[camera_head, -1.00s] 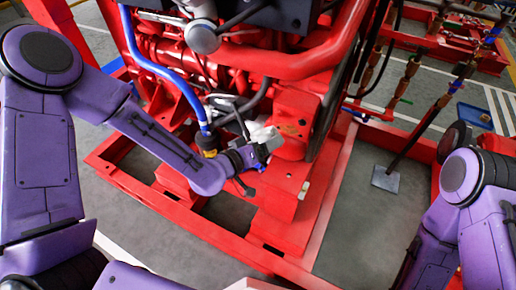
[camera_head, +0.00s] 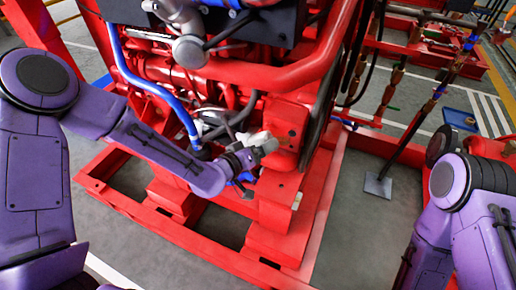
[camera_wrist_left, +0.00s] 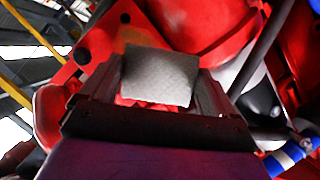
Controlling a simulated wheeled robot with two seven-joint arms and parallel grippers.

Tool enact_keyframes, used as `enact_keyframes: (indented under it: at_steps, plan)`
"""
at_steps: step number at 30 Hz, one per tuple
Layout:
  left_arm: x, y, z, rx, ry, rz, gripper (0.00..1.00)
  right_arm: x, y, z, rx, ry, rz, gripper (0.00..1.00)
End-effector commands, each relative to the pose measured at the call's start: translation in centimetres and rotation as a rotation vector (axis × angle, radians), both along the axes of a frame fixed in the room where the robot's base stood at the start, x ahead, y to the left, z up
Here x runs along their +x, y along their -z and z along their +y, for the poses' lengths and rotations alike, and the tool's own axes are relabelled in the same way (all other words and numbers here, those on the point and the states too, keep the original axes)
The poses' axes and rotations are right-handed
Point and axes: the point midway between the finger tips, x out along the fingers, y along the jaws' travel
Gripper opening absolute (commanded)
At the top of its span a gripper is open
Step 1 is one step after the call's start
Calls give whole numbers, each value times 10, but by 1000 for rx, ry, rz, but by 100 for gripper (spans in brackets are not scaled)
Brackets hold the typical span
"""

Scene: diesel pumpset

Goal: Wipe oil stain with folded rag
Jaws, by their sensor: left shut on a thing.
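The folded rag is a pale grey-white cloth (camera_head: 262,139) at the end of my left arm, beside the red engine housing (camera_head: 290,118). My left gripper (camera_head: 264,148) is shut on it. In the left wrist view the rag (camera_wrist_left: 160,76) shows as a flat, grey, woven square between the two dark fingers, in front of red metal. I cannot tell whether the rag touches the red surface. I cannot make out the oil stain clearly. My right arm is at the right edge of the head view, and its gripper is out of view.
A blue hose (camera_head: 152,83) and dark cables run close to my left forearm. The red base frame (camera_head: 315,225) lies below. A grey square plate (camera_head: 378,185) with an upright rod stands on the floor at right. A blue tray (camera_head: 461,120) lies farther back.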

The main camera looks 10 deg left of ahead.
Motion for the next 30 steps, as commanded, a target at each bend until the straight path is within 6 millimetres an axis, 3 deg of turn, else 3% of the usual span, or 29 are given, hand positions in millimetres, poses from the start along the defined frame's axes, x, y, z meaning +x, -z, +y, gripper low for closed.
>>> enact_keyframes:
  at_steps: [4,15,20,30]
  plan:
    - [3,-4,-3,-5,-4,-11,51,0,0,0,0,0,0,43]
    - [-7,-2,-39,-3,-2,-7,51,0,2,0,0,0,0,43]
    - [-9,-2,-43,-3,-3,-5,51,0,2,0,0,0,0,43]
    - [-17,-2,-77,-3,0,-5,51,0,3,0,0,0,0,43]
